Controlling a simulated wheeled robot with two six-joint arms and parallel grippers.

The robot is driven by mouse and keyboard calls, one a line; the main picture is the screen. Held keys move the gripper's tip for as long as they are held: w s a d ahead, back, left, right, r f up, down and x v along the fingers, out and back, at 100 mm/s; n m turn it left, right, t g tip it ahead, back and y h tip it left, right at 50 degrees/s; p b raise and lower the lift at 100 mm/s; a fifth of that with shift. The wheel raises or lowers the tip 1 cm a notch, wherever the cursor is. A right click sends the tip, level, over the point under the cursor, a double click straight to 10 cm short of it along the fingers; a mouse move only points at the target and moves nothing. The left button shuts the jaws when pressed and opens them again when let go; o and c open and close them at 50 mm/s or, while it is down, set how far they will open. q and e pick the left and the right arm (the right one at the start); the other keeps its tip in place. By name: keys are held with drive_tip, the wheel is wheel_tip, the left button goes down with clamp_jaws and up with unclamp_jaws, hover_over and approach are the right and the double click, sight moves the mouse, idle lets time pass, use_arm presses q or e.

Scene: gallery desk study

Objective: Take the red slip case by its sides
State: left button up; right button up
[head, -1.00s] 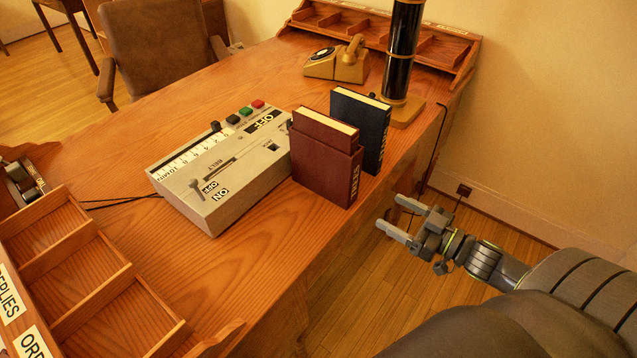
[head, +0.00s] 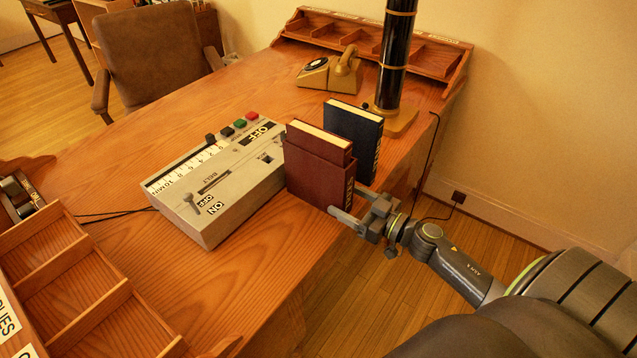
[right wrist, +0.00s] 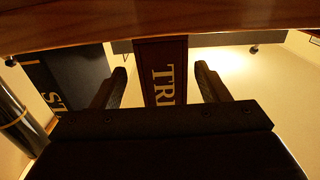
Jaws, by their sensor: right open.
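The red slip case (head: 316,176) stands upright on the desk with a book showing at its top. In the right wrist view its lettered narrow face (right wrist: 163,78) lies ahead, between the fingers. My right gripper (head: 352,207) is open at the case's near right edge. In the right wrist view the fingers of the right gripper (right wrist: 160,84) stand one on each side of the case, with gaps to both. Whether the fingertips overlap the case's sides is hard to tell. My left gripper is not in view.
A dark blue book (head: 353,140) stands just behind the case. A grey control box (head: 219,181) sits close on its left. A black column (head: 396,60) and a yellow telephone (head: 329,72) are farther back. Open wooden trays (head: 88,297) occupy the front left.

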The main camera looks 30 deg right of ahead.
sight(329, 191)
drive_tip(key=shift+p+x, duration=0.6)
drive_tip(key=shift+x, duration=2.25)
drive_tip(key=shift+s+a+r, duration=0.1)
drive_tip(key=shift+a+r, duration=0.05)
drive_tip(key=shift+r, duration=0.1)
drive_tip(key=c, duration=1.2)
